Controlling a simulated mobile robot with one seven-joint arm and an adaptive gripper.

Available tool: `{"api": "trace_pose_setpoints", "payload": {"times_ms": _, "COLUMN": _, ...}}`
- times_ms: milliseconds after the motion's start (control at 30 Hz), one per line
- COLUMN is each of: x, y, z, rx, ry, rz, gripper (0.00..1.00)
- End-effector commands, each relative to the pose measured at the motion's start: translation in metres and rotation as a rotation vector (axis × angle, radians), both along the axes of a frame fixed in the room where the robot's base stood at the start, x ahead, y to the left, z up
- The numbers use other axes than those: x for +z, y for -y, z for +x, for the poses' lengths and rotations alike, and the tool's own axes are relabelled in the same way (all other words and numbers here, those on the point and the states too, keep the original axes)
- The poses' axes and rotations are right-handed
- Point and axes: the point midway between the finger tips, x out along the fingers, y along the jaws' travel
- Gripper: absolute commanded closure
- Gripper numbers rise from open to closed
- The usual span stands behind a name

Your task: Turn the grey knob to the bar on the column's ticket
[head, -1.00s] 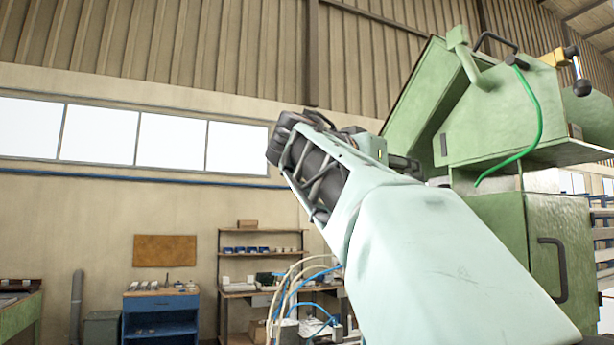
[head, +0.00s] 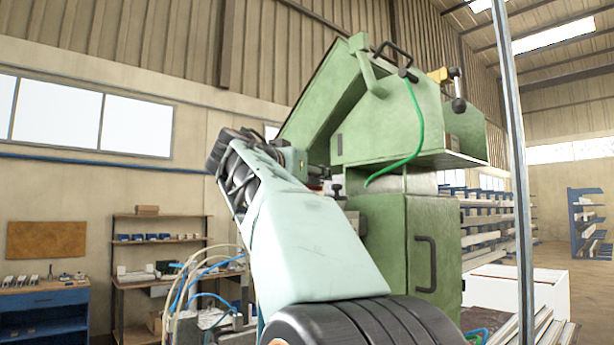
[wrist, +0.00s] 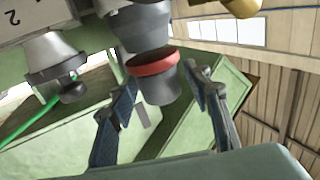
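In the wrist view a grey knob (wrist: 160,88) with a red band (wrist: 153,62) sticks out from a larger grey conical housing (wrist: 138,28). My gripper (wrist: 163,80) is open, with one finger on each side of the knob's end. Narrow gaps seem to show between fingers and knob; I cannot tell whether either finger touches. In the head view my arm hides the gripper and the knob, beside the green machine (head: 405,130). I cannot make out the column's ticket or its bar.
In the head view a green hose (head: 416,125) hangs on the machine, and a metal post (head: 514,150) stands right.

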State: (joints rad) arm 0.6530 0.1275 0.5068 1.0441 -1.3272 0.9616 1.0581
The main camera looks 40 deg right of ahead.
Motion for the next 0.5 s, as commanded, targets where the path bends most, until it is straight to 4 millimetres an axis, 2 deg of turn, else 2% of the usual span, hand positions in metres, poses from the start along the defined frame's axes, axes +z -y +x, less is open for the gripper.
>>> {"api": "trace_pose_setpoints", "payload": {"times_ms": 67, "x": 0.0, "y": -0.0002, "z": -0.0001, "rx": 0.0, "ry": 0.0, "rz": 0.0, "gripper": 0.67}}
{"api": "trace_pose_setpoints", "payload": {"times_ms": 300, "x": 0.0001, "y": -0.0003, "z": -0.0001, "rx": 0.0, "ry": 0.0, "rz": 0.0, "gripper": 0.93}}
{"api": "trace_pose_setpoints", "payload": {"times_ms": 500, "x": -0.0021, "y": -0.0001, "z": -0.0004, "rx": 0.02, "ry": 0.0, "rz": 0.002, "gripper": 0.94}}
